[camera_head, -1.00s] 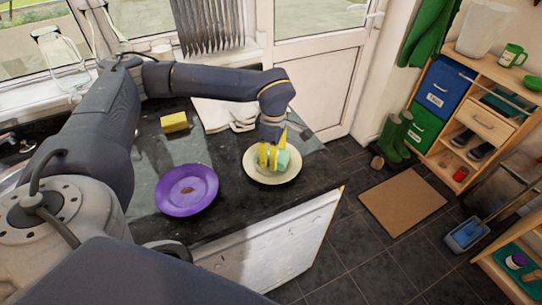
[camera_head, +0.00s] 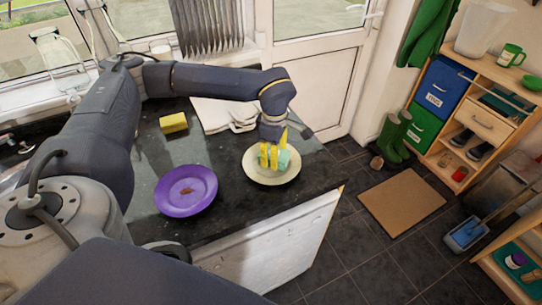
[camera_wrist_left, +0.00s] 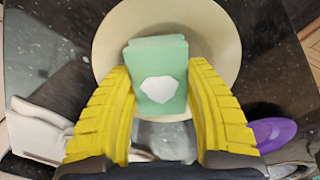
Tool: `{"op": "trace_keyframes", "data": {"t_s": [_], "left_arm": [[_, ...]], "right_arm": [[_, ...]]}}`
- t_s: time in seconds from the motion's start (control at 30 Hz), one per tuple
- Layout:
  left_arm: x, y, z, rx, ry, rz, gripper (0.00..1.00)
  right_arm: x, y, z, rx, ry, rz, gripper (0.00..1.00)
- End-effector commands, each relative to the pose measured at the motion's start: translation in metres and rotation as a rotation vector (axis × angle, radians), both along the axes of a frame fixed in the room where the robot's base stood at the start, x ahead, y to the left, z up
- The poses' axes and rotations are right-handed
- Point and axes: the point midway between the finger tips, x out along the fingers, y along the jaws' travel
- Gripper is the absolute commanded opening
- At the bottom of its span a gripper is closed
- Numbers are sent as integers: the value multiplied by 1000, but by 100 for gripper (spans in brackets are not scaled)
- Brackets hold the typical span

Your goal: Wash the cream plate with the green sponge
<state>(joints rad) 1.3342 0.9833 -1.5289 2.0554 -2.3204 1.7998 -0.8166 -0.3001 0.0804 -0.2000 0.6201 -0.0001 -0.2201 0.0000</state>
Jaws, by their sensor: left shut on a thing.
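The cream plate (camera_head: 257,175) lies on the dark counter near its right end. My left gripper (camera_head: 270,157) is over the plate, its yellow fingers shut on the green sponge (camera_head: 285,160). In the left wrist view the sponge (camera_wrist_left: 160,65) sits between the two fingers, with a white patch on its face, and the plate (camera_wrist_left: 112,50) is behind it. The sponge is over the plate's middle; whether it touches the plate is hard to tell. Part of the plate is hidden by the sponge and fingers. My right gripper is not in view.
A purple plate (camera_head: 186,190) with a brown smear lies left of the cream plate. A yellow sponge (camera_head: 173,123) lies further back. White folded cloths or boards (camera_head: 222,113) lie behind the cream plate. The counter's right edge is close by.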

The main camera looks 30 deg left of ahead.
Motion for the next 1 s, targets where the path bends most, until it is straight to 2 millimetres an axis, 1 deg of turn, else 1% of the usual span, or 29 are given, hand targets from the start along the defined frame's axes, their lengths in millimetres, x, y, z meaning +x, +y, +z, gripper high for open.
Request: {"op": "trace_keyframes", "data": {"t_s": [0.43,0.83,1.0], "left_arm": [[-15,8,0,0,-1,0,26],[0,0,-2,0,-1,0,26],[-3,2,-1,0,0,0,26]], "right_arm": [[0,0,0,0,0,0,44],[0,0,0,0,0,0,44],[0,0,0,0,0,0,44]]}}
